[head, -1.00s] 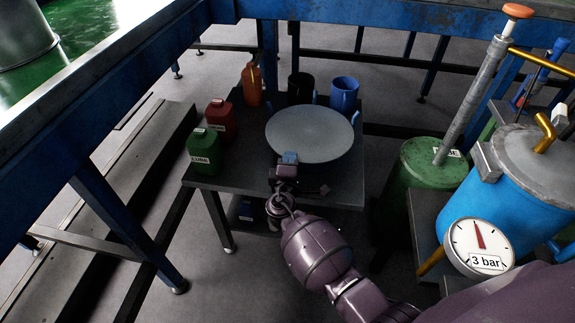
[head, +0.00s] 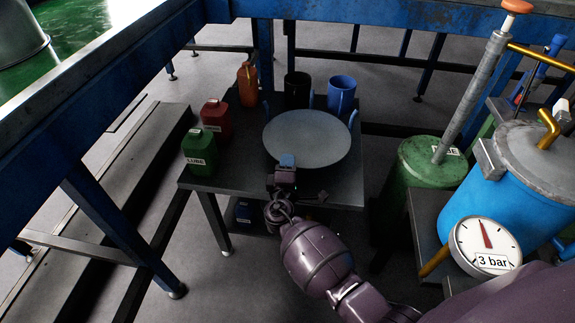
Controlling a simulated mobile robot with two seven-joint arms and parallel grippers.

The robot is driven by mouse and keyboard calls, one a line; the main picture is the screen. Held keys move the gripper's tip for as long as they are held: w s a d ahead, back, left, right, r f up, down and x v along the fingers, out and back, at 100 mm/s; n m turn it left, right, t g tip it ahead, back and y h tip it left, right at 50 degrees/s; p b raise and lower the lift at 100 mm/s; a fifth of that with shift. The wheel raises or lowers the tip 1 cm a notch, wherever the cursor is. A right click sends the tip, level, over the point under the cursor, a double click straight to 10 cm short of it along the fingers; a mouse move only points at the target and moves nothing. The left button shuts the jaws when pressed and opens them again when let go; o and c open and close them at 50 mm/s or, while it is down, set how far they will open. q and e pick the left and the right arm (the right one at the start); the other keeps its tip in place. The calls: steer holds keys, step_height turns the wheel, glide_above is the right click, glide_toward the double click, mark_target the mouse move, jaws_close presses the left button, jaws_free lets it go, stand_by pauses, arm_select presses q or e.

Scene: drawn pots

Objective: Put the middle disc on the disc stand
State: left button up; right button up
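The middle disc (head: 307,138), a flat grey round plate, lies level over the small dark table, between the upright blue prongs (head: 352,119) of the disc stand. The prongs rise at its left, back and right edges; the disc hides the rest of the stand. My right gripper (head: 287,162) is at the disc's near rim and appears shut on it; its fingertips are small and partly hidden. My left gripper is not in view.
On the dark table (head: 240,178) stand a green lube can (head: 199,155), a red can (head: 216,122), an orange bottle (head: 248,84), a black cup (head: 297,90) and a blue mug (head: 341,94). Green (head: 432,165) and blue (head: 535,190) tanks stand right.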

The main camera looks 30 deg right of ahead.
steer(key=shift+r, duration=0.3)
arm_select(q)
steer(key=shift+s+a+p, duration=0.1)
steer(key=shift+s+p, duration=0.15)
steer(key=shift+p, duration=0.4)
arm_select(e)
steer(key=v, duration=1.2)
steer(key=shift+f, duration=0.2)
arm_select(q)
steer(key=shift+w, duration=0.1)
